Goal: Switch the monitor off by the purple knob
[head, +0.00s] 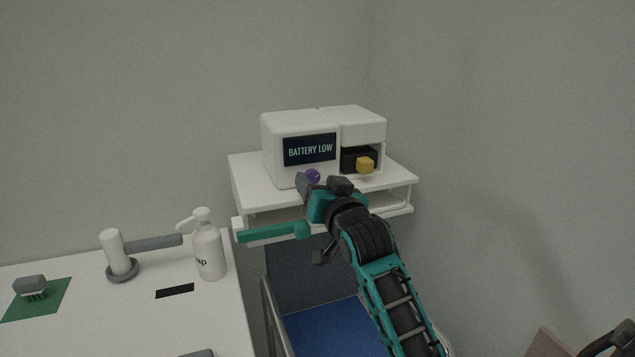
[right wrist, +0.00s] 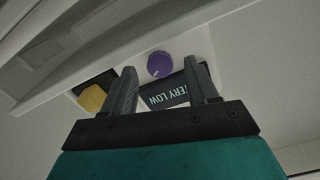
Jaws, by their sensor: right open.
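The white monitor (head: 275,150) stands on a white shelf against the back wall. Its dark screen (head: 310,149) reads "BATTERY LOW". The purple knob (head: 313,175) is low on its front face, and its lower part is close behind my right gripper in the head view. In the right wrist view the purple knob (right wrist: 160,64) shows a pale mark and lies between the two fingertips, a little beyond them. My right gripper (right wrist: 165,80) is open and empty, facing the knob; I see no contact. My left gripper is not in view.
A yellow knob (head: 365,165) sits to the right in a dark recess of the adjoining white unit. The shelf (head: 250,185) has a rail beneath. A counter (head: 80,320) at left holds a soap bottle (head: 208,250) and a tap (head: 115,255).

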